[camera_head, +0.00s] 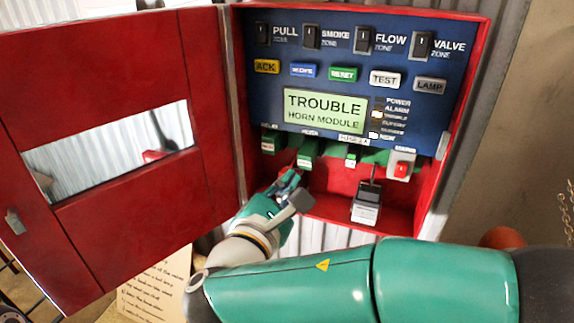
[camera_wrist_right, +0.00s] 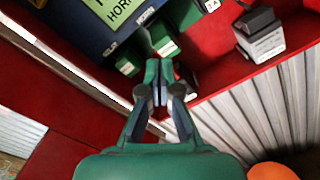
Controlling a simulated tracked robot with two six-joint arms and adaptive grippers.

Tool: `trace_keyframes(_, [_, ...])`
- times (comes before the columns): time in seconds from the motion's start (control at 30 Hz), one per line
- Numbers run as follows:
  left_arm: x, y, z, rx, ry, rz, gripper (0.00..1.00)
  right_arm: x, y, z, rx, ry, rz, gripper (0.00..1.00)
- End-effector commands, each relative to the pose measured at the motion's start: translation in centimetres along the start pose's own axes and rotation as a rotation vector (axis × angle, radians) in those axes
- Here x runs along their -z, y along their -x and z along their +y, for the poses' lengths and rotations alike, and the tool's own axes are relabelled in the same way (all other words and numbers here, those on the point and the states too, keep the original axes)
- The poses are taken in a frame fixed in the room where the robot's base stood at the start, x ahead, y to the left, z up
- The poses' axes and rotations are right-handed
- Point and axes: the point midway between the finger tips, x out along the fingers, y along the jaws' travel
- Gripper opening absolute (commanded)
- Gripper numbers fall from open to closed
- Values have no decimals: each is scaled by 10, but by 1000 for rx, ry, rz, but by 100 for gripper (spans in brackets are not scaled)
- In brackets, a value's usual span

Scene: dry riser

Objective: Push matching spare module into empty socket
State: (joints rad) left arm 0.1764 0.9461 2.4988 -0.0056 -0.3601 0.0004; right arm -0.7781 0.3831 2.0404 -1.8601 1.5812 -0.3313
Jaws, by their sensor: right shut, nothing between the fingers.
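A green module (camera_head: 308,153) with a white label sits in the second place from the left in the lower row of the red cabinet. The right wrist view shows it (camera_wrist_right: 167,46) under a label that seems to read HORN. My right gripper (camera_head: 293,177) is shut and empty. Its fingertips (camera_wrist_right: 158,68) point at this module's lower front; I cannot tell whether they touch it. A green relay module (camera_head: 269,142) sits to the left and a small green fuse module (camera_head: 352,155) to the right. My left gripper is not in view.
The display (camera_head: 325,110) reads TROUBLE HORN MODULE. A grey-black block (camera_head: 366,210) stands on the cabinet floor at right, below the red mains switch (camera_head: 402,168). The red door (camera_head: 100,225) is open at left. A paper note (camera_head: 155,290) is below.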

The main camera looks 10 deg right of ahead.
Motion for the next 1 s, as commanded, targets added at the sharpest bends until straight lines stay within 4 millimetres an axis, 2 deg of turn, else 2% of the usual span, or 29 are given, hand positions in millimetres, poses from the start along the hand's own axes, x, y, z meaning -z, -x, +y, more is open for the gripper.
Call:
trace_keyframes(0.6, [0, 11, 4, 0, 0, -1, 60, -2, -54, 1, 2, -2, -1, 0])
trace_keyframes(1.0, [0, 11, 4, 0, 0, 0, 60, -1, -59, 1, 0, -3, 0, 0])
